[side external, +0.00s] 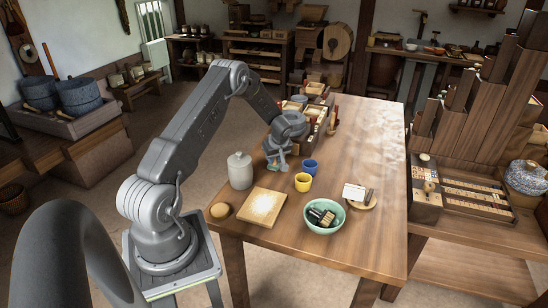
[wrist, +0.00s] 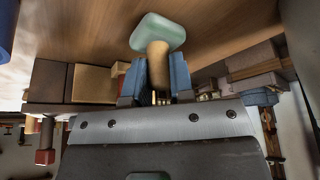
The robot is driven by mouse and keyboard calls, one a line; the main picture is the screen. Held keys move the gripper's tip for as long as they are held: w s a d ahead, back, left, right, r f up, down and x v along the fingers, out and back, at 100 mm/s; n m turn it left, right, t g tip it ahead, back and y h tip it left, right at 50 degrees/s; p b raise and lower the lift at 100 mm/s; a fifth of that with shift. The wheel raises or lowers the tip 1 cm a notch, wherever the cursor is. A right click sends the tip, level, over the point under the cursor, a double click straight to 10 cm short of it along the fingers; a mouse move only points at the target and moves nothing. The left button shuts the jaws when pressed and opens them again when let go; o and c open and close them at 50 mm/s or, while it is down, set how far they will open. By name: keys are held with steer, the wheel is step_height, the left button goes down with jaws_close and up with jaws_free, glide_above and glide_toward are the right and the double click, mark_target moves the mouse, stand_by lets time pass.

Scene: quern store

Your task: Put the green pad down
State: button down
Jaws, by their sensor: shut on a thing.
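The green pad (wrist: 157,33) is a pale green block with rounded corners on a short tan handle (wrist: 158,65). In the wrist view my gripper (wrist: 154,78) has its two blue-grey fingers either side of the handle, shut on it. The pad sticks out beyond the fingertips. In the side view my gripper (side external: 275,160) is over the far left part of the wooden table (side external: 340,240), and the pad (side external: 272,170) is a tiny greenish patch beneath it. I cannot tell whether the pad touches the table.
A blue cup (side external: 310,167) and a yellow cup (side external: 303,182) stand close right of my gripper, and a lidded pale jar (side external: 240,171) to its left. A divided wooden box (side external: 318,128) is behind. A board (side external: 262,206) and a green bowl (side external: 324,228) are nearer.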

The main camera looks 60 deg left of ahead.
steer(key=shift+f, duration=0.1)
steer(key=c, duration=1)
jaws_free()
